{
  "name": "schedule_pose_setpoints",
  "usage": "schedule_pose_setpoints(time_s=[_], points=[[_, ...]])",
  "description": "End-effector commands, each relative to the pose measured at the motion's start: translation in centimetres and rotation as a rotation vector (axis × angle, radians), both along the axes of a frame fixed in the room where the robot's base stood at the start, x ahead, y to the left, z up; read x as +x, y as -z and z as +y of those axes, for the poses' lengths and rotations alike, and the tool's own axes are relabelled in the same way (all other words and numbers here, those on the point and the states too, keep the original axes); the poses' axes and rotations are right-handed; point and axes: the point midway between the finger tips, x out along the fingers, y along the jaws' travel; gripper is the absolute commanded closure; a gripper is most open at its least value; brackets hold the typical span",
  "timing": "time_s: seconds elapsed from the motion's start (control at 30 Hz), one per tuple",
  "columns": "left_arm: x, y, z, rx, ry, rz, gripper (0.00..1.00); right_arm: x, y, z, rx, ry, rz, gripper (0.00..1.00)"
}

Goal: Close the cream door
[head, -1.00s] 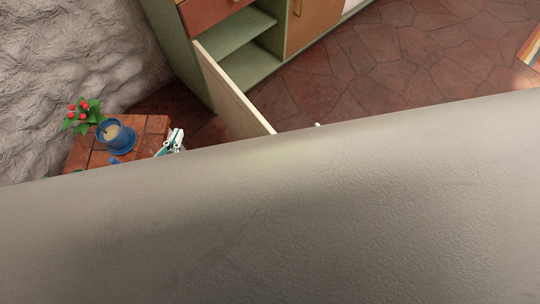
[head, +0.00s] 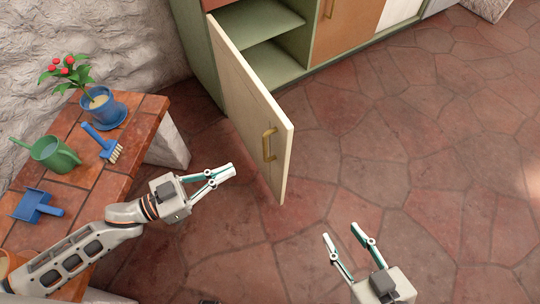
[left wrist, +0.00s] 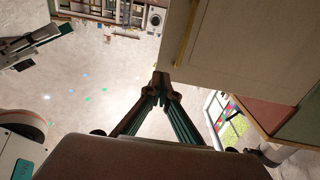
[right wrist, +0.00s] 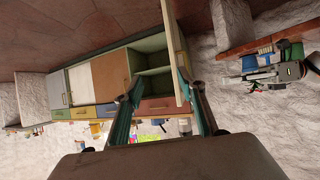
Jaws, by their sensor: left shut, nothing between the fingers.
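The cream door (head: 250,110) stands wide open from the green cabinet (head: 205,70), with a brass handle (head: 269,144) near its free edge. Shelves show in the open compartment (head: 262,50). My left gripper (head: 232,171) is shut and empty, just left of the door's free end in the head view; I cannot tell if it touches. In the left wrist view the shut fingertips (left wrist: 161,78) lie beside the door (left wrist: 235,50). My right gripper (head: 340,231) is open and empty, to the right of and nearer than the door. The right wrist view shows the door (right wrist: 174,45) between its spread fingers.
A brick ledge (head: 90,185) at left holds a potted plant (head: 104,105), a green watering can (head: 53,154), a blue brush (head: 100,140) and a blue dustpan (head: 36,205). An orange door (head: 343,22) is closed. The stone floor (head: 420,140) at right is clear.

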Motion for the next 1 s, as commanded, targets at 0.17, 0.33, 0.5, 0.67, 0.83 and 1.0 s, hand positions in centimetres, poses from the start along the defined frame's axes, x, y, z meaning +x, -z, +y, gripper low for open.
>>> schedule_pose_setpoints(time_s=[0.17,0.33,0.5,0.67,0.83,1.0], points=[[1.0,-0.3,-1.6,-0.005,0.003,-0.004,1.0,0.2,-0.3,0.2,0.009,0.001,-0.005,0.6],[2.5,-0.2,-4.3,-0.005,0.002,-0.004,1.0,0.2,-0.3,0.5,0.022,0.003,-0.007,0.6],[4.2,-0.1,-7.3,-0.004,0.002,-0.003,1.0,0.4,-0.5,0.8,0.04,0.006,-0.011,0.6],[5.6,0.0,-9.6,-0.003,0.001,-0.001,1.0,0.4,-0.6,1.1,0.055,0.009,-0.013,0.6],[6.6,-0.1,-11.3,-0.001,0.001,-0.002,1.0,0.5,-0.6,1.3,0.068,0.013,-0.014,0.6],[7.0,-0.2,-12.0,-0.001,0.0,-0.002,1.0,0.7,-1.3,1.4,0.079,0.016,-0.026,0.6]])
